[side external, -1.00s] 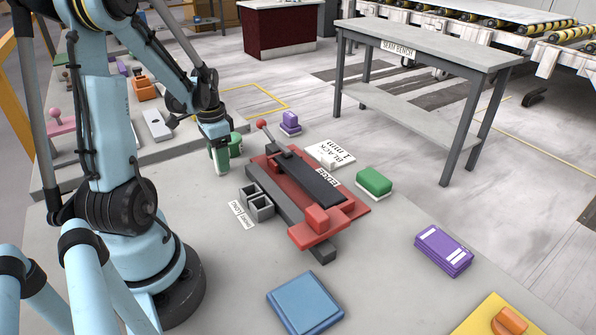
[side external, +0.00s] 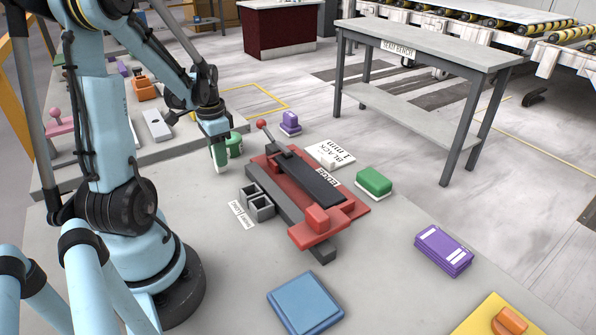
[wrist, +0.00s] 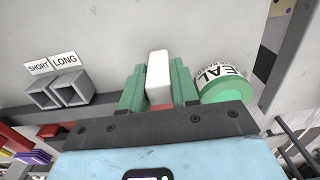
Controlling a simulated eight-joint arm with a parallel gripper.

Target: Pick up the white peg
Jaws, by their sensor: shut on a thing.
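The white peg (wrist: 159,72) is a pale block with rounded edges, with a reddish part at its near end. It is between the two green fingers of my gripper (wrist: 159,84), which are shut on it. In the side view my gripper (side external: 219,155) is at the back left of the slab, left of a green can. Only the white lower end of the peg (side external: 222,168) shows there below the fingers. Whether that end touches the slab is hard to tell.
A green can (wrist: 222,84) with a SEAL label stands close right of my gripper. Two grey square sockets (side external: 257,202) have SHORT and LONG labels. A red and black fixture (side external: 312,180) lies right of them. The front slab has free room around a blue block (side external: 305,302).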

